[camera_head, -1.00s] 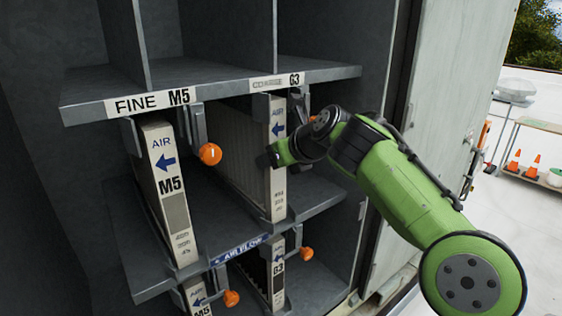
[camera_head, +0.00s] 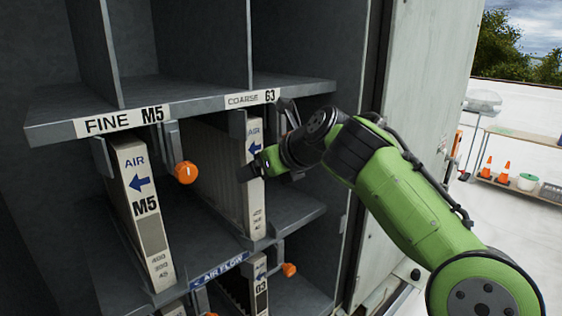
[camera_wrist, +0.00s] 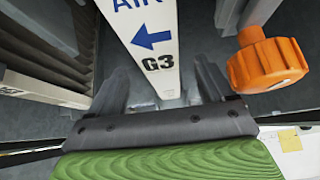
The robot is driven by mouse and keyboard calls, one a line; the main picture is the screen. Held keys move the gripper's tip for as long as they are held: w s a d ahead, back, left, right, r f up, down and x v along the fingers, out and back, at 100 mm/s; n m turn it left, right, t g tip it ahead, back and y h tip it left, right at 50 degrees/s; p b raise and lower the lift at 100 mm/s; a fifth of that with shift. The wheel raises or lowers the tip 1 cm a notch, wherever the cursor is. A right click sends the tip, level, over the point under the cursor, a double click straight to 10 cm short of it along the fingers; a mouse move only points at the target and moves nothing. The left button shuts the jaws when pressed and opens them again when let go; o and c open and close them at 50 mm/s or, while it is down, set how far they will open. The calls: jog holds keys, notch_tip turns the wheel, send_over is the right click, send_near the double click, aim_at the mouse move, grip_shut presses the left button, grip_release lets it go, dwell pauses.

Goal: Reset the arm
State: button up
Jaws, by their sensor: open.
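My gripper (camera_head: 248,170) is in front of the coarse G3 filter (camera_head: 254,208) in the middle row of the rack. The filter is upright, a white-edged panel with a blue arrow. In the wrist view the jaws (camera_wrist: 162,86) are apart, and the G3 filter's edge (camera_wrist: 146,38) shows between the fingers. I cannot tell whether the fingers touch it. My green arm reaches in from the lower right and hides part of the rack's right side.
An M5 filter (camera_head: 142,210) stands left, with an orange knob (camera_head: 186,172) by its top. Another orange knob (camera_wrist: 267,62) is close to the right finger. The grey shelf (camera_head: 190,105) runs above my gripper. Open roof lies right, with a cone shelf (camera_head: 525,190).

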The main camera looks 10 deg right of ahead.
jog(key=v, duration=1.1)
jog(key=s+d+f+n+g+h+b, duration=0.1)
jog(key=s+d+f+n+b, duration=0.3)
jog(key=s+d+f+n, duration=0.7)
jog(key=s+a+f+n+g+h+b, duration=0.1)
jog(key=s+f+n+h+b, duration=0.1)
jog(key=s+f+n, duration=0.6)
jog(key=s+a+f+n+g+h+b, duration=0.1)
jog(key=s+a+f+n+h+b, duration=0.1)
jog(key=s+f+n, duration=0.6)
notch_tip(320, 180, down, 6)
jog(key=shift+s+a+f+n+h, duration=0.25)
jog(key=shift+n+h, duration=0.55)
jog(key=shift+n, duration=0.1)
